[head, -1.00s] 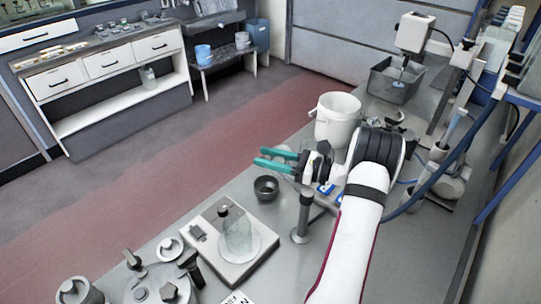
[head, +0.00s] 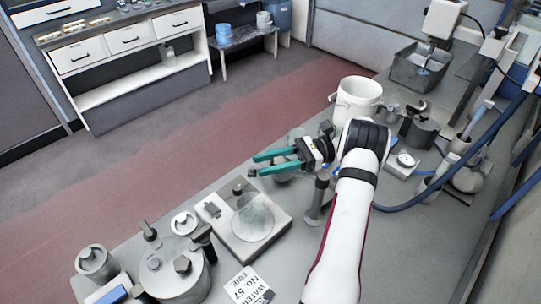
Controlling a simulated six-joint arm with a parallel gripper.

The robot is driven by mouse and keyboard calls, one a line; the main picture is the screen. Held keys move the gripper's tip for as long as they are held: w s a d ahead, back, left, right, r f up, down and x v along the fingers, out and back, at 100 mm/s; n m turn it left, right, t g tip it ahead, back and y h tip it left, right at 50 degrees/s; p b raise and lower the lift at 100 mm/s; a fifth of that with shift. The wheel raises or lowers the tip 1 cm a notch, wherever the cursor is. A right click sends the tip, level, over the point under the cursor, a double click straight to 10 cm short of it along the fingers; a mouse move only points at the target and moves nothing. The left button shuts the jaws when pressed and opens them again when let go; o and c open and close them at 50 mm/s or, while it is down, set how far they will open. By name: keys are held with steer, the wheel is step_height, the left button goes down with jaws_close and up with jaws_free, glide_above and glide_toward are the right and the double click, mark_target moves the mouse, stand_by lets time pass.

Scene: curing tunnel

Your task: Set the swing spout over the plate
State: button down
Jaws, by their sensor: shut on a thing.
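My gripper (head: 275,163), with teal fingers pointing left, is above the bench, up and to the right of the plate. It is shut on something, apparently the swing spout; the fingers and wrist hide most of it. A grey post (head: 315,205) with a dark collar stands just below the wrist and appears to carry the spout. The plate (head: 254,222) is a round, glassy disc on a flat pale base (head: 271,237), with a dark knob beside it. The fingertips are not over the disc in this view.
A dark bowl (head: 284,176) is partly hidden behind the fingers. A white bucket (head: 357,101) stands behind the arm. A lidded grey vessel (head: 172,278) and a labelled card (head: 248,287) are at the front. A grey bin (head: 421,72) is at the back.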

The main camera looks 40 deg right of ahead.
steer(key=shift+s+a+n+g, duration=0.3)
steer(key=shift+a+n+g, duration=0.1)
steer(key=shift+n+g, duration=0.15)
steer(key=shift+c, duration=2.3)
jaws_free()
